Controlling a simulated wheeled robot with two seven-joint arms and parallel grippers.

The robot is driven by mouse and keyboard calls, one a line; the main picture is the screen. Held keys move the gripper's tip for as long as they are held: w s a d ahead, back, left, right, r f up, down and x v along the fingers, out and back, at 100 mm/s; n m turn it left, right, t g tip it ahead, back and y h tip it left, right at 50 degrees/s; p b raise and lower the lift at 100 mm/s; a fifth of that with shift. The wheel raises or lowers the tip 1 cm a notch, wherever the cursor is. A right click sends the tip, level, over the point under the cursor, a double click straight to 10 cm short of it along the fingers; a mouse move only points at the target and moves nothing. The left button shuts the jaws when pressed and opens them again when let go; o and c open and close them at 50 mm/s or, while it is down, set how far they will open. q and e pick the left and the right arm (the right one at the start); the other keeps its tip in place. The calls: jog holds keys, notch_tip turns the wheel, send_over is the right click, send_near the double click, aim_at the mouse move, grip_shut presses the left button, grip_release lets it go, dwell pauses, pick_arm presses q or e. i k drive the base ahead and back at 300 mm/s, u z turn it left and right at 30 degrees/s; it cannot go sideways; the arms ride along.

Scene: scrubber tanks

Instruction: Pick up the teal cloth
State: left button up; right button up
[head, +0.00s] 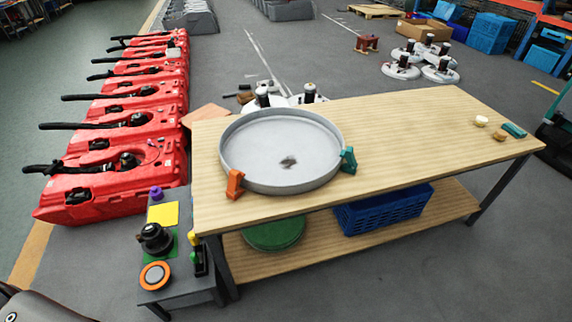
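A small teal item (513,130), which looks like the folded teal cloth, lies flat near the right end of the wooden table top. It is close to the table's right edge. A cream piece (481,121) and a tan piece (499,136) lie just left of it. A teal clamp-like piece (348,160) also sits at the right rim of the round grey pan (230,170). Neither of my grippers shows in the head view.
The wooden table (410,135) is bare between pan and teal item. An orange clamp (235,184) sits on the pan's front-left rim. A blue crate (384,210) and green disc (274,234) are on the lower shelf. A dark side stand (181,292) adjoins the table's left end.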

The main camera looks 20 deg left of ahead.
aim_at(517, 132)
jog(key=u, duration=0.05)
jog(key=k, duration=1.2)
jog(key=z, duration=1)
jog(key=i, duration=1.35)
jog(key=z, duration=0.8)
jog(key=i, duration=2.1)
jog(key=u, duration=0.4)
jog(key=i, duration=0.95)
jog(key=u, duration=1.75)
jog(key=i, duration=0.8)
jog(key=u, duration=0.7)
